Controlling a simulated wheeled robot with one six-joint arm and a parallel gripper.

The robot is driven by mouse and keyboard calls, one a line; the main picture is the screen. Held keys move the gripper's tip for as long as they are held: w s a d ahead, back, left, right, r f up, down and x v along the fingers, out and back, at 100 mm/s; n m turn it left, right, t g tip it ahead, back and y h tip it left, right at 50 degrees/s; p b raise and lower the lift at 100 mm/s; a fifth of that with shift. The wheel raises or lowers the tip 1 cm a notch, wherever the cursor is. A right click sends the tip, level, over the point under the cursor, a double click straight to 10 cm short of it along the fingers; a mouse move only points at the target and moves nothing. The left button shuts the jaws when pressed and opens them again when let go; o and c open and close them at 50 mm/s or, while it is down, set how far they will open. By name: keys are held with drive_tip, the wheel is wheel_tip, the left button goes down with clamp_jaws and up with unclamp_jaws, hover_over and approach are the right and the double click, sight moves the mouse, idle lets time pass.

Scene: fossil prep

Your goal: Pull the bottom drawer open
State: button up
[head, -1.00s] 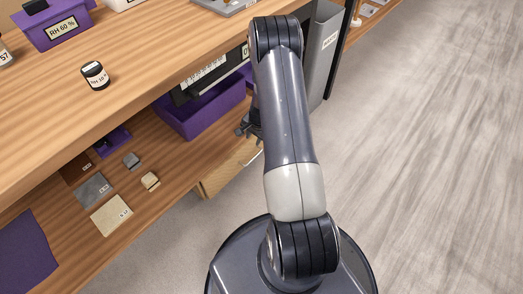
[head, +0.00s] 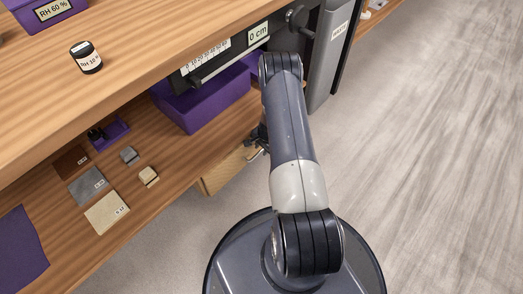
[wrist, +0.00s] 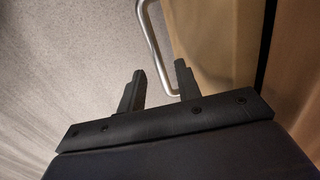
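The bottom drawer is a pale wooden front (head: 226,170) under the lower shelf in the head view, and it looks shut. It also shows as a tan wooden face (wrist: 212,40) in the wrist view. Its handle, a bent silver bar (wrist: 152,40), stands out from that face. My gripper (wrist: 158,84) is open, with its two dark fingers apart. The near bend of the handle lies between the fingertips, close to the right finger; I cannot tell if they touch. In the head view my gripper (head: 257,140) is partly hidden by my arm, beside the drawer.
Above the drawer is a lower shelf with a purple bin (head: 205,100), small sample blocks (head: 148,176) and tiles (head: 106,212). A black unit with a 0 cm label (head: 258,35) hangs under the worktop. A grey cabinet (head: 327,60) stands right of it. The floor (head: 430,170) to the right is clear.

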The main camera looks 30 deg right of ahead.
drive_tip(key=shift+w+f, duration=0.1)
drive_tip(key=shift+f, duration=0.15)
drive_tip(key=shift+c, duration=0.4)
clamp_jaws()
